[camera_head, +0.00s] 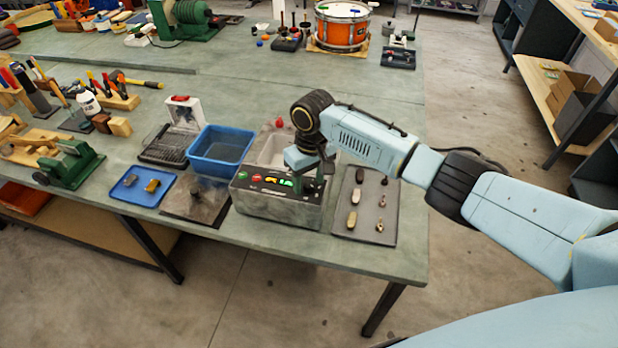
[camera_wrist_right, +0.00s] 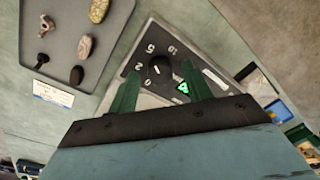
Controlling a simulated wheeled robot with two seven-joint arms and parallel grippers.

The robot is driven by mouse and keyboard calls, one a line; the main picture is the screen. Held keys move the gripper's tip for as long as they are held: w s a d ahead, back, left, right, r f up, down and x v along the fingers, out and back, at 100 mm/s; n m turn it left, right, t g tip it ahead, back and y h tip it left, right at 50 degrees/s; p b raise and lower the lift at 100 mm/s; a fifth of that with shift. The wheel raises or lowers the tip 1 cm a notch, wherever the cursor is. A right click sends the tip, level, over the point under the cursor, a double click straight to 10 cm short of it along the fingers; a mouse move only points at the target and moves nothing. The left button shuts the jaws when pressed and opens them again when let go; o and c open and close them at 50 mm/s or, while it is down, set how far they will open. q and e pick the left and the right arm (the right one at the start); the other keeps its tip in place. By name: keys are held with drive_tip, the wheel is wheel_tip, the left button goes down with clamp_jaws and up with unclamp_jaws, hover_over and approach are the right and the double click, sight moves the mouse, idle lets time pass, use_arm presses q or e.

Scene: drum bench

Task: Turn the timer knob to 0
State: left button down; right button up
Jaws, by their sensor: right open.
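The timer knob (camera_wrist_right: 161,67) is a dark round knob on the dark control panel, with the printed numbers 0, 2, 5 and 10 around it. It carries a small pale mark, too small to read its setting surely. In the head view the grey machine (camera_head: 275,206) with this panel stands at the bench's front; my gripper hides the knob there. My right gripper (camera_head: 312,172) points down over the panel's right end. In the wrist view its green fingers (camera_wrist_right: 161,78) are open, one to each side of the knob, with no visible contact. My left gripper is out of view.
A green lit display (camera_wrist_right: 183,88) is beside the knob. A grey tray (camera_head: 368,222) with several small parts lies right of the machine. A blue bin (camera_head: 220,150) and a blue tray (camera_head: 142,187) are to the left. The bench's front edge is close.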

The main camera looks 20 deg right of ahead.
drive_tip(key=c, duration=1)
